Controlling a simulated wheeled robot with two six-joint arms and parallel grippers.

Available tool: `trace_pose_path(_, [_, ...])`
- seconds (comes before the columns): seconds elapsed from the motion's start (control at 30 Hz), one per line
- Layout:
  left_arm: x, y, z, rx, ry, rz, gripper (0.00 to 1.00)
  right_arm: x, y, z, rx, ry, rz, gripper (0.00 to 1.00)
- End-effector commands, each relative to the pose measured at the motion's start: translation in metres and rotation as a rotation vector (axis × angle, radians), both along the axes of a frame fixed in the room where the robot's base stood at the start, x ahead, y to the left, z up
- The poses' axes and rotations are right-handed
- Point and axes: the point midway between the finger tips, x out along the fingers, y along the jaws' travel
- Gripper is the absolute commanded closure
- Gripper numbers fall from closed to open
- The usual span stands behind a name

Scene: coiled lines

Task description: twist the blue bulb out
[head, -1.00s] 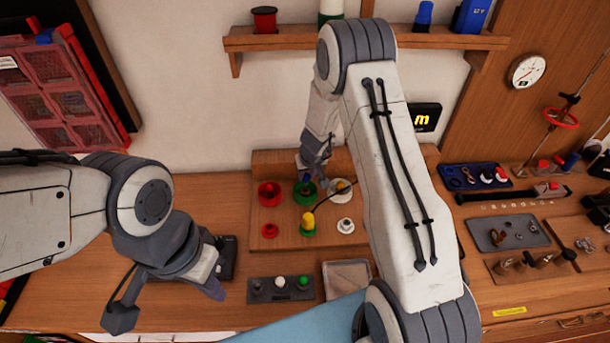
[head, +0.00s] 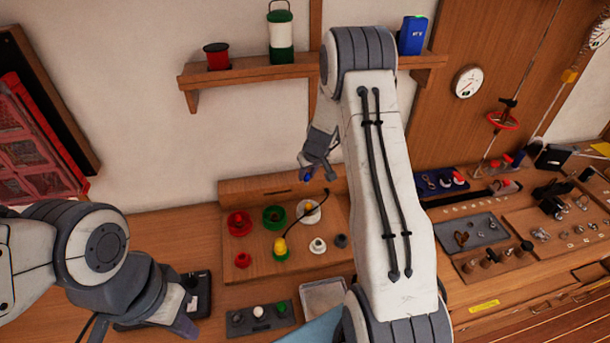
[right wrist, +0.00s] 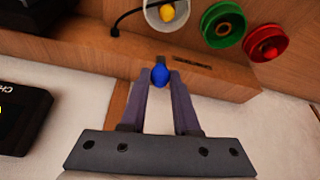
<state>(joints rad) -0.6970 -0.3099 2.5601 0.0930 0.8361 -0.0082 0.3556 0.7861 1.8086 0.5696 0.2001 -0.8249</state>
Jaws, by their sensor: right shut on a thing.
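The blue bulb (right wrist: 160,76) is held between the fingertips of my right gripper (right wrist: 160,82), clear of the sockets. It also shows small in the head view (head: 307,176), under my right gripper (head: 316,172). The green socket ring (head: 275,217) on the wooden board looks empty; it also shows in the right wrist view (right wrist: 223,25). A red socket ring (head: 239,223) stands to its left and a white socket ring (head: 309,211) to its right. My left gripper (head: 190,329) is low at the left, away from the board; its jaw opening is not clear.
A dark tray (head: 262,317) with small round pieces and a pale tray (head: 323,296) lie in front. A wall shelf (head: 270,72) is above.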

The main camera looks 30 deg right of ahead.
Motion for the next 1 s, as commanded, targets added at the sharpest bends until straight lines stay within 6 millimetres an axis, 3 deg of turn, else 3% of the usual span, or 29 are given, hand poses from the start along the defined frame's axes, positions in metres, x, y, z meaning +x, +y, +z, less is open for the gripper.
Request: trace_pose_path(1.0, [0.0,0.0,-0.03,0.0,0.0,0.005,1.0,0.001,-0.001,-0.001,-0.001,-0.001,0.087,1.0])
